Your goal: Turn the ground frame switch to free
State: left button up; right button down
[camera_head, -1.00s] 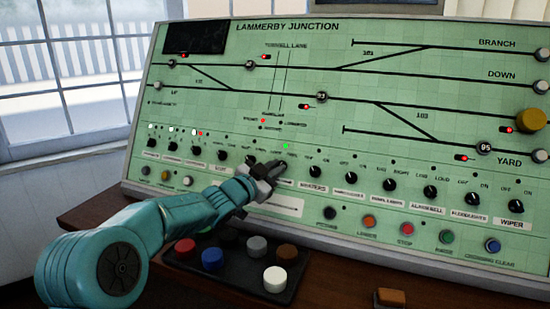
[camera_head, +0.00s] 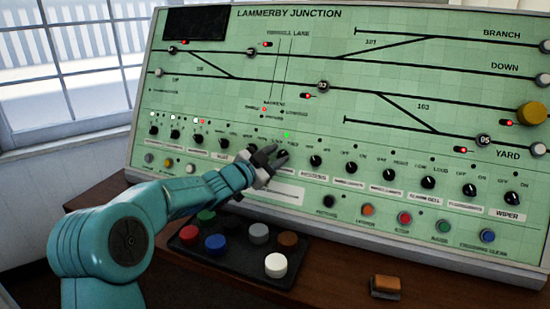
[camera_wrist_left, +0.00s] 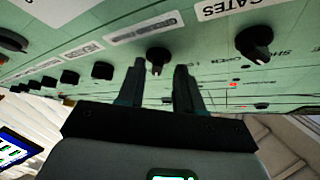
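The green control panel (camera_head: 240,75) is headed LAMMERBY JUNCTION and has a row of black rotary knobs along its lower part. My left gripper (camera_head: 277,158) is at this row with its fingers apart. In the left wrist view, one black knob (camera_wrist_left: 157,58) shows in the gap between the fingertips (camera_wrist_left: 160,72), with space on both sides. A green light (camera_head: 286,136) glows just above the gripper. My right gripper is not in view.
A neighbouring knob (camera_head: 316,160) sits close to the right of the gripper. Coloured push buttons (camera_head: 405,218) line the panel's lower edge. A dark tray (camera_head: 240,272) with several coloured caps lies below my forearm. An orange-brown block (camera_head: 386,284) lies on the desk.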

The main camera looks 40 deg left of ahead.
pick_arm(q)
jog(key=shift+d+f, duration=0.1)
jog(key=shift+f, duration=0.05)
jog(key=s+a, duration=0.1)
jog(key=s, duration=1.5)
jog(key=shift+a, duration=0.35)
